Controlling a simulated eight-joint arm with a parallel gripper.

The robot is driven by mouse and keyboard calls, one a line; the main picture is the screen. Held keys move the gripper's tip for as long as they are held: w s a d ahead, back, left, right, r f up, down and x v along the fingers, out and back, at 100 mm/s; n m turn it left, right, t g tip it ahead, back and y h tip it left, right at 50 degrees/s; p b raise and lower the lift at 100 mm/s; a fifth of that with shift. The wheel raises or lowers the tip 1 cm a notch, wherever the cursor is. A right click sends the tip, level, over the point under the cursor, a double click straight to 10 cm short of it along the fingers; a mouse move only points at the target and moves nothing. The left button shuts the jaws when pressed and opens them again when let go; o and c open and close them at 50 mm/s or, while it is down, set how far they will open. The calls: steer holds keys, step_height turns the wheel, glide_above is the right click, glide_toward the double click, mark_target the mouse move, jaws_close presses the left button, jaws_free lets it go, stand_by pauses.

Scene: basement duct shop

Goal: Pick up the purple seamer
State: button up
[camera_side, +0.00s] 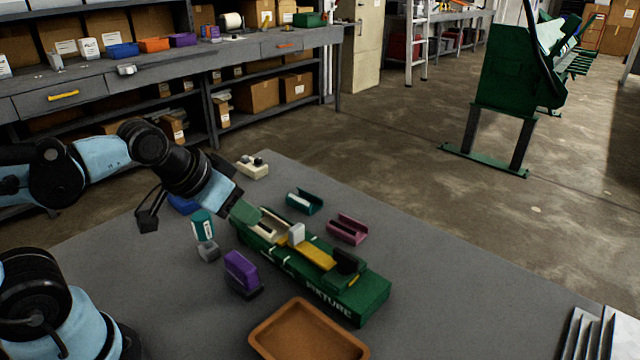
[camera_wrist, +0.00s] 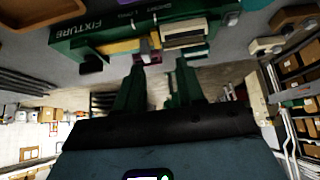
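The purple seamer (camera_side: 241,270) stands upright on the grey table in a dark base, just left of the green fixture (camera_side: 360,295) in the side view. A teal tool (camera_side: 203,226) in a grey base stands behind it. My gripper (camera_side: 246,213) is above the far left end of the fixture, up and behind the purple seamer, apart from it. In the wrist view my gripper's (camera_wrist: 160,66) two green fingers are spread with nothing between them. The fixture (camera_wrist: 120,32) also shows there, upside down. I cannot make out the purple seamer for sure in the wrist view.
A brown tray (camera_side: 262,346) lies at the table's front. A teal channel (camera_side: 304,202) and a pink channel (camera_side: 347,229) lie behind the fixture. A cream block (camera_side: 252,170) and a partly hidden blue item (camera_side: 183,205) are farther back. Sheet metal (camera_side: 600,335) is at right.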

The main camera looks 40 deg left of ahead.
mark_target(242, 259)
steer(key=shift+o, duration=0.4)
steer(key=o, duration=1.1)
steer(key=g, duration=0.2)
steer(key=f+g, duration=0.1)
steer(key=g, duration=0.4)
steer(key=shift+s+d+f, duration=0.2)
steer(key=shift+s+d, duration=0.05)
steer(key=shift+s, duration=0.1)
steer(key=shift+s+f, duration=0.15)
steer(key=shift+f, duration=2.85)
steer(key=shift+s+f, duration=0.1)
steer(key=shift+f, duration=2.9)
